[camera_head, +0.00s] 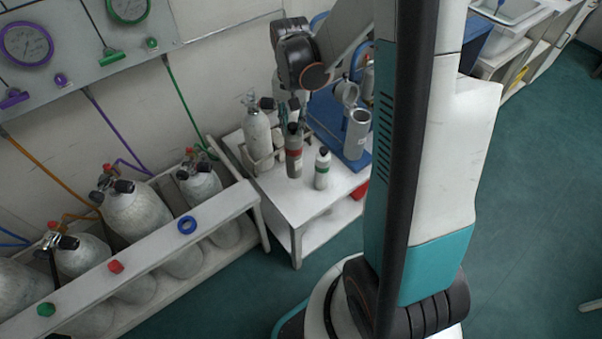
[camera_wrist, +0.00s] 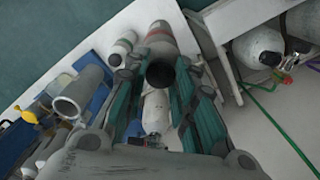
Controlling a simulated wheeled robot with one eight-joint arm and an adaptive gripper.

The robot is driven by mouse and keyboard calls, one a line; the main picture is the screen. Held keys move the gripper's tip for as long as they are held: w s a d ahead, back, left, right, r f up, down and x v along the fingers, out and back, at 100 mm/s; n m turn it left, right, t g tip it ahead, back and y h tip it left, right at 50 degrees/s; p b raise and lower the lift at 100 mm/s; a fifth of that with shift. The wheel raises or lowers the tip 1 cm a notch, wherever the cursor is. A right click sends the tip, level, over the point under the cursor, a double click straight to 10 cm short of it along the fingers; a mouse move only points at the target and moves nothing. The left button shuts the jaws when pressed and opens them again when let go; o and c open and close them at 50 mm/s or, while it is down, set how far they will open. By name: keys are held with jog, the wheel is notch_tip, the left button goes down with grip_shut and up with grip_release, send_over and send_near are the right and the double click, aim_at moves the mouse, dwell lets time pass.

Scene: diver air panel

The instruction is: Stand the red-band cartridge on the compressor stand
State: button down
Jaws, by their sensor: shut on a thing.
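The red-band cartridge (camera_head: 294,160) is a grey cylinder with a red band and dark top, upright over the white table. My gripper (camera_head: 291,125) comes down from above and is shut on its upper end. In the wrist view, the cartridge (camera_wrist: 160,38) runs away from between the fingers of my gripper (camera_wrist: 160,76). Whether its base touches the tabletop cannot be told. A blue platform (camera_head: 328,123) with an upright grey open tube (camera_head: 357,138) stands at the table's right; it looks like the compressor stand. The tube also shows in the wrist view (camera_wrist: 80,92).
A white, green-band cartridge (camera_head: 322,170) stands close to the right of the held one. A grey cylinder (camera_head: 257,132) stands in a holder at the table's left. The white table's front (camera_head: 290,205) is clear. A rack of large cylinders (camera_head: 140,212) is to the left.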

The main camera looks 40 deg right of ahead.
aim_at(293, 136)
notch_tip(293, 136, down, 18)
jog(key=b, duration=0.6)
jog(key=shift+b, duration=0.4)
jog(key=shift+r, duration=0.1)
jog(key=c, duration=1.3)
grip_release()
notch_tip(293, 136, up, 12)
jog(key=p, duration=0.5)
